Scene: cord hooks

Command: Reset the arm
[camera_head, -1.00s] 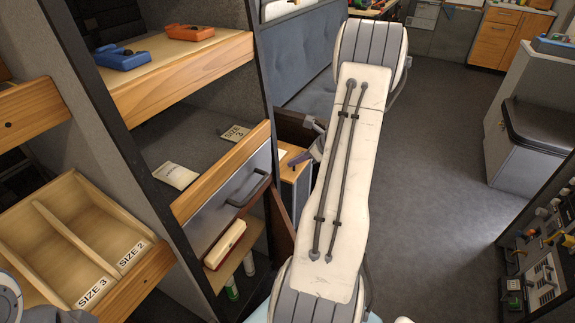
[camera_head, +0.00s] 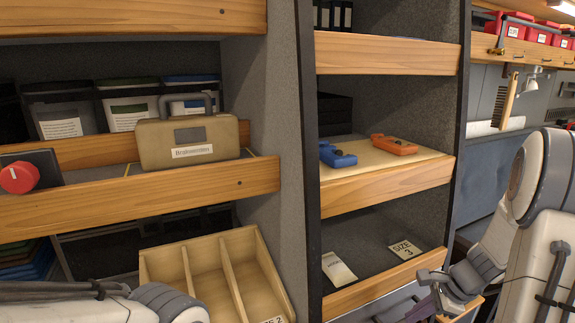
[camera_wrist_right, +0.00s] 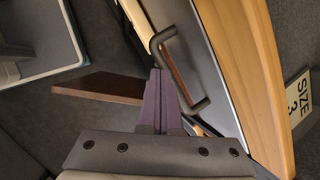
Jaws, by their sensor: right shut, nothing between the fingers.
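My right arm comes in at the right edge of the head view. Its gripper (camera_head: 428,306), with purple fingers, is low beside the wooden-edged front at the bottom of the middle cabinet. In the right wrist view the right gripper (camera_wrist_right: 158,82) is shut and empty. Its tips are close to a dark bar handle (camera_wrist_right: 178,66) on a grey front with a wooden edge; I cannot tell if they touch. Part of my left arm lies across the bottom left of the head view; its gripper is out of frame.
A divided wooden tray (camera_head: 207,270) is at lower centre-left. A tan case (camera_head: 188,140) and a red-knobbed box (camera_head: 20,178) stand on the left shelf. Blue (camera_head: 337,155) and orange (camera_head: 394,146) tools lie on the middle shelf.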

